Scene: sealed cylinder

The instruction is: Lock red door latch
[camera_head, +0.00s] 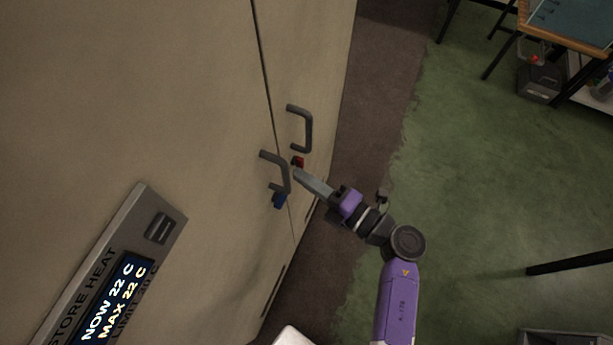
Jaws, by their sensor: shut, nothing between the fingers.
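I cannot tell whether the tip touches the latch. The gripper points up and left toward the doors. The far side of the red latch and its exact position are too small to read.
Two grey bar handles, the right one (309,128) above the red latch and the left one (285,170) beside my gripper, stick out from the doors. A display panel (115,285) reads NOW 22 C. Open green floor (480,180) lies right; a table (570,25) stands at upper right.

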